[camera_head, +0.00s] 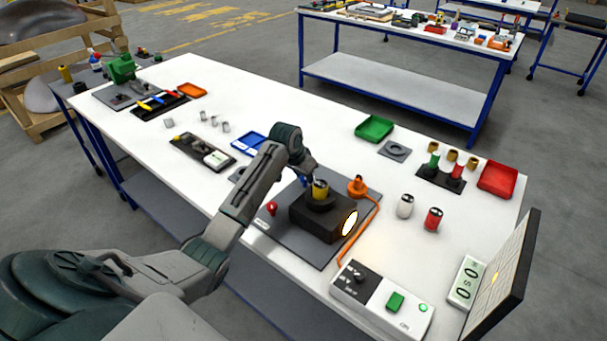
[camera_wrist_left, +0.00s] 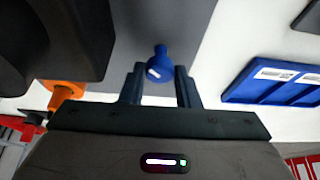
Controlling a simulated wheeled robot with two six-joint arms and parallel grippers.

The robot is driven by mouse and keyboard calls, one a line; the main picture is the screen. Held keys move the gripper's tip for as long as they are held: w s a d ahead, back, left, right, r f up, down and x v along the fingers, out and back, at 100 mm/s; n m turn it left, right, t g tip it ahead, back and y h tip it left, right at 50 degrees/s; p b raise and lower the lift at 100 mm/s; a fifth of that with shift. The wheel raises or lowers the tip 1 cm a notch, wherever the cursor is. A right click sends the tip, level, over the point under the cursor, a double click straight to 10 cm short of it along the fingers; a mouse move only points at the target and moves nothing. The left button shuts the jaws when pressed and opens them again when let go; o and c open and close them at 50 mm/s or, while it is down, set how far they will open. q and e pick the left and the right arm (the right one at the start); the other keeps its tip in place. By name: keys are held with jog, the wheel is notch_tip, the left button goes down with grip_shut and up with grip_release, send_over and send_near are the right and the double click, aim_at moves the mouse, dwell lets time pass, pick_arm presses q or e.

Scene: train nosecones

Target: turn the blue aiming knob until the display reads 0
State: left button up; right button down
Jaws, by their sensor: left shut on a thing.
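The blue aiming knob (camera_wrist_left: 160,52) sits between the two fingers of my left gripper (camera_wrist_left: 159,76), which are shut on it. In the head view my left gripper (camera_head: 308,172) is behind the black lamp housing (camera_head: 312,217), and only a small bit of blue (camera_head: 303,182) shows there. The housing has a glowing round lens (camera_head: 349,223) at its front. The display (camera_head: 466,284) stands at the right and shows large digits at a slant, which look like 0, 5, 0. My right gripper is not in view.
An orange plug (camera_head: 357,187) and its cable lie beside the housing. A control box (camera_head: 358,296) stands in front, and a pale target panel (camera_head: 505,270) with a bright spot is at the right. A blue tray (camera_head: 249,143) lies left of the housing.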

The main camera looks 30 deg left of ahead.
pick_arm(q)
jog(key=o, duration=0.9)
jog(key=shift+o, duration=0.2)
jog(key=shift+r, duration=0.15)
jog(key=b+v, duration=0.2)
jog(key=v, duration=0.8)
jog(key=shift+r, duration=0.3)
jog(key=shift+s, duration=0.1)
